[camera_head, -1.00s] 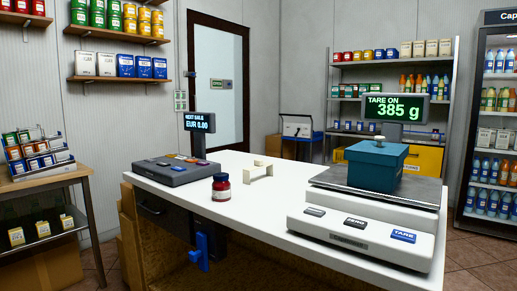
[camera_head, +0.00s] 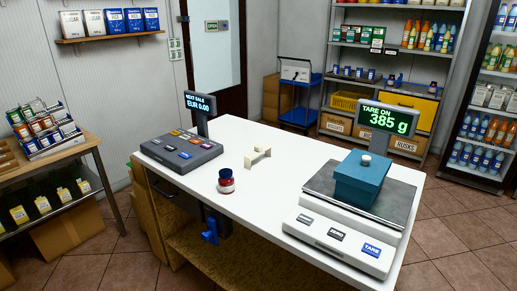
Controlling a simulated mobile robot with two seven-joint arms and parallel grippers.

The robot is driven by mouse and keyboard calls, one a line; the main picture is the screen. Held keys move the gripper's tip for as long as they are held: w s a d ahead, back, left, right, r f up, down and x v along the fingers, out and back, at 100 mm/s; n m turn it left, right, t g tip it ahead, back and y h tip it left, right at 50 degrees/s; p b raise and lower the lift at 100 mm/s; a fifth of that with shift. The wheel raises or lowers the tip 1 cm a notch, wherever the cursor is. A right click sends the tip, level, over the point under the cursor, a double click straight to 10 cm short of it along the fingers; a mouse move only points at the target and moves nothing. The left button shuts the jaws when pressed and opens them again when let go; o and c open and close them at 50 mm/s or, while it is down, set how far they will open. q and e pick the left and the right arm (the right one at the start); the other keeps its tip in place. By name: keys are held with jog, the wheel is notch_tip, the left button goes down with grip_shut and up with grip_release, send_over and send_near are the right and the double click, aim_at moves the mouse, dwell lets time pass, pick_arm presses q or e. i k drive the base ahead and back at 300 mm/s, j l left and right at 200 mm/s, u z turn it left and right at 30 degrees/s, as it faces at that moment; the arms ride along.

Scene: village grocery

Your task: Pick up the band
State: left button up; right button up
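I cannot clearly make out a band. On the white counter (camera_head: 262,195) stands a small dark red jar (camera_head: 226,187) with a dark lid and a pale strip around it. Behind it to the right is a small cream bridge-shaped piece (camera_head: 257,157); I cannot tell whether either is or bears the band. A blue box (camera_head: 362,179) with a cream knob (camera_head: 366,159) sits on the scale's plate (camera_head: 395,200). The scale display (camera_head: 388,119) reads TARE ON, 385 g. Neither of my grippers is in view.
A cash register (camera_head: 181,152) showing EUR 0.00 stands on the counter's left end. A blue fitting (camera_head: 210,232) hangs at the counter's front. A wooden table with a rack (camera_head: 44,130) is at left, a fridge (camera_head: 489,110) at right. Tiled floor between table and counter is clear.

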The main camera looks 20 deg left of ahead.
aim_at(258, 150)
jog(key=i+j+z, duration=0.1)
jog(key=j+z, duration=0.25)
jog(key=j, duration=1)
jog(key=k+j+z, duration=0.1)
jog(key=j+z, duration=0.25)
jog(key=j, duration=1)
